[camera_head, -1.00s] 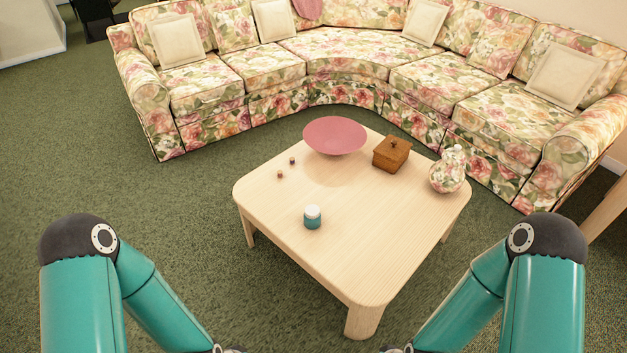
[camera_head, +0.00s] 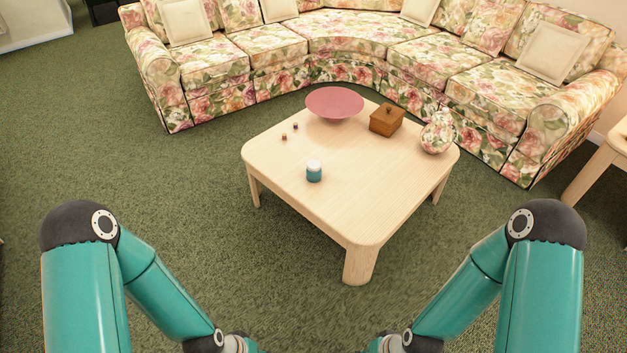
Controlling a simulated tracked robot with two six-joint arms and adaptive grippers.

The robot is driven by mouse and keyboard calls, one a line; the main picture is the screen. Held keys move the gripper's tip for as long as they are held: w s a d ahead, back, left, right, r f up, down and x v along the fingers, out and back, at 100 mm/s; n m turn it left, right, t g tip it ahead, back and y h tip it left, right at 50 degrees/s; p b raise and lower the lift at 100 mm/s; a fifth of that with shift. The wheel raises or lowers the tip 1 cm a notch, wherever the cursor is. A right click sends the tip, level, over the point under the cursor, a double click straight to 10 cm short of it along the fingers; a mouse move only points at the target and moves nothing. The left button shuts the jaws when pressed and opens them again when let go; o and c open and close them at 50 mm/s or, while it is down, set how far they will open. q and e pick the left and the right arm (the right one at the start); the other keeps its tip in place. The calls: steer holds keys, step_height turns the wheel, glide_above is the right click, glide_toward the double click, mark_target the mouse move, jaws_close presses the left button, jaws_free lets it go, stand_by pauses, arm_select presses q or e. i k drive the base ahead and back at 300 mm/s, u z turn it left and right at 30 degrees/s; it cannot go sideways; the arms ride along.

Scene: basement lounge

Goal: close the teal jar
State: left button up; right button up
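The teal jar (camera_head: 314,172) stands upright on the light wooden coffee table (camera_head: 345,218), left of its middle. A white top shows on the jar; I cannot tell whether it is a seated lid. My two teal arms come in from the lower left and lower right, and they end at the bottom edge. Both grippers are out of the picture, apart from the jar and the table.
On the table are a pink bowl (camera_head: 335,103), a brown wooden box (camera_head: 387,120) with a knob, a floral vase (camera_head: 438,132) and two small dark red balls (camera_head: 284,137). A floral sofa (camera_head: 345,45) curves behind. Another wooden table (camera_head: 605,160) stands right. Green carpet lies clear in front.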

mark_target(312, 176)
steer(key=u, duration=0.45)
steer(key=i, duration=1.9)
steer(key=z, duration=0.75)
steer(key=k, duration=0.9)
steer(key=z, duration=0.15)
steer(key=i, duration=0.9)
steer(key=u, duration=0.1)
